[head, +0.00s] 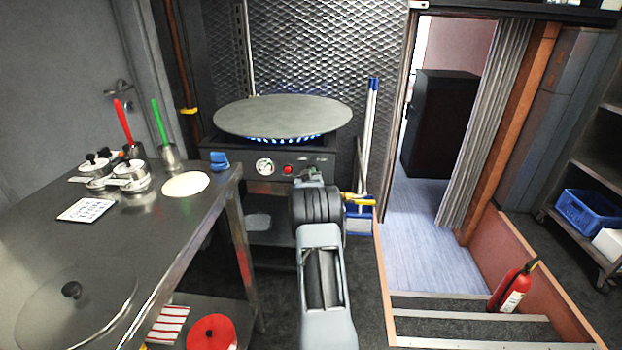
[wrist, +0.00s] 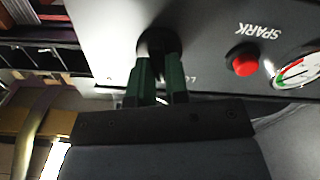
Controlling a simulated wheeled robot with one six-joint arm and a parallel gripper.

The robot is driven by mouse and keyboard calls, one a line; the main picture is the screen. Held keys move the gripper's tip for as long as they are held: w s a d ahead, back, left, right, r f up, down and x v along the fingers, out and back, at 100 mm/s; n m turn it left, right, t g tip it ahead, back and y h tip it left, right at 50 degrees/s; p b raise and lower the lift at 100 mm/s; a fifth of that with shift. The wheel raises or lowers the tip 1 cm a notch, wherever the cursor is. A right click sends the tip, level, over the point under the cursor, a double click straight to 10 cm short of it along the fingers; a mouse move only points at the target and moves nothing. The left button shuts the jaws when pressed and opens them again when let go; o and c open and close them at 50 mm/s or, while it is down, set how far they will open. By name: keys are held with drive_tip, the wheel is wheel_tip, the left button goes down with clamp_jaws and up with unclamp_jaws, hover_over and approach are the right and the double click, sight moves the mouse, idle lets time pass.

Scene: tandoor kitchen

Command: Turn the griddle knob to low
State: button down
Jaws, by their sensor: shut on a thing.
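The griddle (head: 283,117) is a wide round plate on a dark burner stand, with blue flames showing under its rim. In the wrist view the dark round knob (wrist: 157,41) sits on the stand's front panel (wrist: 205,50). My gripper (wrist: 160,72) has its two green fingers at the knob and is shut on it. The fingers cover part of the knob, and its pointer cannot be made out. Part of a label starting "LO" shows beside the fingers. In the head view my arm hides the knob.
A red SPARK button (wrist: 245,65) and a dial gauge (wrist: 297,70) are on the same panel, right of my fingers in the wrist view. A steel table (head: 150,240) with pots stands at the left. Steps and a red extinguisher (head: 512,286) are at the right.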

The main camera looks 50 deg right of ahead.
drive_tip(key=shift+n, duration=1.7)
drive_tip(key=shift+n+b, duration=0.3)
drive_tip(key=c, duration=1.1)
unclamp_jaws()
drive_tip(key=shift+a, duration=0.1)
drive_tip(key=p+v, duration=0.1)
drive_tip(key=v, duration=1.2)
drive_tip(key=shift+s+a, duration=0.2)
drive_tip(key=shift+a, duration=0.05)
